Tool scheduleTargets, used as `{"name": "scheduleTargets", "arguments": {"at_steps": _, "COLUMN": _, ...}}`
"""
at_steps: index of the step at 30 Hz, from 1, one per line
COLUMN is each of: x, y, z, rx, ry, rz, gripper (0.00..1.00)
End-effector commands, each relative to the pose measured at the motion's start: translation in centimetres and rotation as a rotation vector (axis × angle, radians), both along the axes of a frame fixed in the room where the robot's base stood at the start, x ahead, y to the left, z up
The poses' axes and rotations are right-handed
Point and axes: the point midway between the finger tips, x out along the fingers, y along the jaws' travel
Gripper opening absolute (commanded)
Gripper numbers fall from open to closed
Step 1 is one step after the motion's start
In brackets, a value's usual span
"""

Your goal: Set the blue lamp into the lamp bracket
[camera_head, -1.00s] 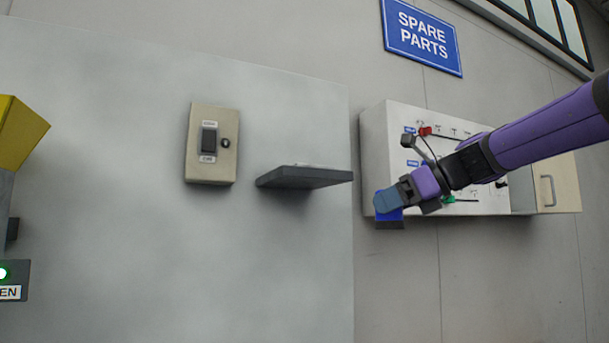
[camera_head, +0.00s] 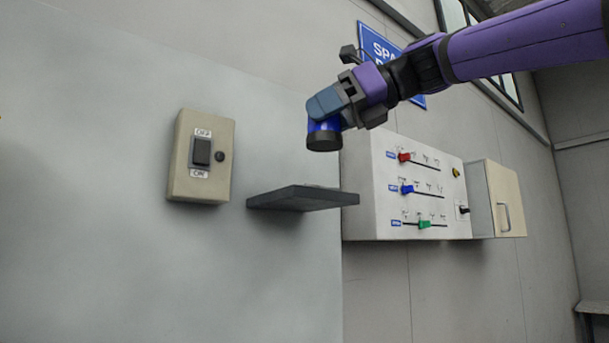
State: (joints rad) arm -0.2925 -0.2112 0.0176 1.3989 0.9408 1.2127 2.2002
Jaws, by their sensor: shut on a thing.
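The blue lamp (camera_head: 324,136) has a blue body and a dark, round lower end. My gripper (camera_head: 323,112) is shut on it and holds it in the air, dark end down and slightly tilted. The lamp is above the right part of a dark flat shelf (camera_head: 300,200) that juts from the grey panel, with a gap between them. I cannot tell their distance in depth. The shelf may be the lamp bracket; its top is seen edge-on, so any socket on it is hidden.
A beige switch box (camera_head: 202,157) is on the panel left of the shelf. A white control box (camera_head: 430,215) with red, blue and green sliders is at right, beside a beige cabinet (camera_head: 508,200). My arm partly covers the blue SPARE PARTS sign (camera_head: 374,47).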

Motion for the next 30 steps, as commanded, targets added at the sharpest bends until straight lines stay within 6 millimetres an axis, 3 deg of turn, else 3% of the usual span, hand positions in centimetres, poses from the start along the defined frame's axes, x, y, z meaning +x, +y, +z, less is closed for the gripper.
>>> {"name": "scheduleTargets", "arguments": {"at_steps": 9, "x": 7.5, "y": 1.0, "z": -0.8, "rx": 0.001, "ry": 0.0, "rz": 0.0, "gripper": 0.32}}
{"name": "scheduleTargets", "arguments": {"at_steps": 15, "x": 11.0, "y": 1.5, "z": -1.1, "rx": 0.0, "ry": 0.0, "rz": 0.0, "gripper": 0.32}}
{"name": "scheduleTargets", "arguments": {"at_steps": 22, "x": 12.0, "y": 1.6, "z": -1.6, "rx": 0.001, "ry": -0.001, "rz": 0.0, "gripper": 0.32}}
{"name": "scheduleTargets", "arguments": {"at_steps": 30, "x": 12.0, "y": 1.6, "z": -4.5, "rx": 0.0, "ry": 0.0, "rz": 0.0, "gripper": 0.32}}
